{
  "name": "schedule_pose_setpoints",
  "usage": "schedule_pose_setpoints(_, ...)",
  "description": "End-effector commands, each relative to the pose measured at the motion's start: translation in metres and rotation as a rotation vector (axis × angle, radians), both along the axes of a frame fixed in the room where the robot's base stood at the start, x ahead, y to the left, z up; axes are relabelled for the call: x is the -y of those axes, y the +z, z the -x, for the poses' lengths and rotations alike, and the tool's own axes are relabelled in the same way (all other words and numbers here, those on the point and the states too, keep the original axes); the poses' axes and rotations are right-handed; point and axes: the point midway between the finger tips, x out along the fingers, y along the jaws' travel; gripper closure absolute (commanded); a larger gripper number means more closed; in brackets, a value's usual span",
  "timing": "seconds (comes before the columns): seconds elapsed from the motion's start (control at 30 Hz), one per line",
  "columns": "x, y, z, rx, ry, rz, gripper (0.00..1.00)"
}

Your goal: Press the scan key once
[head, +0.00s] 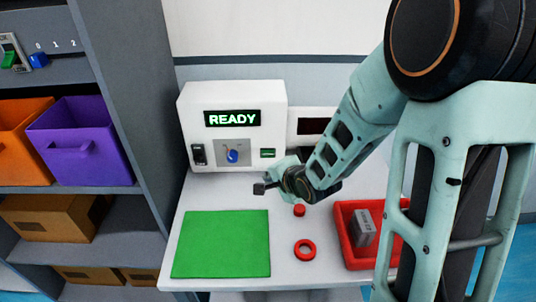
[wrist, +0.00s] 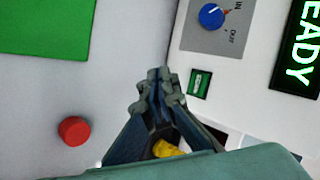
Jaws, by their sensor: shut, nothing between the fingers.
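A white machine (head: 197,100) stands at the back of the table, its display (head: 232,118) reading READY in green. A small green key (head: 267,153) is on its front, low and right of the blue knob (head: 232,156); its lettering is too small to read. In the wrist view the green key (wrist: 199,84) is just right of my fingertips, with a visible gap. My gripper (head: 262,187) is shut and empty, in front of the machine and below the key in the head view. The fingers (wrist: 157,78) are together in the wrist view.
A green mat (head: 222,245), a red ring (head: 305,250) and a red cylinder (head: 299,210) are on the white table. A red tray (head: 343,211) holding a grey box (head: 363,228) is at the right. A black rocker switch (head: 198,154) is on the machine's left. Shelves with bins stand at left.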

Motion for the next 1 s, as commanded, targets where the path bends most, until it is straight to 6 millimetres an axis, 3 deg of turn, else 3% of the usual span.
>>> schedule_pose_setpoints(0.3,0.000,0.001,-0.046,0.001,-0.001,0.000,1.00)
schedule_pose_setpoints(0.5,0.000,0.001,-0.064,0.000,-0.001,0.001,1.00)
schedule_pose_setpoints(1.0,0.000,0.000,-0.069,0.001,0.000,0.001,1.00)
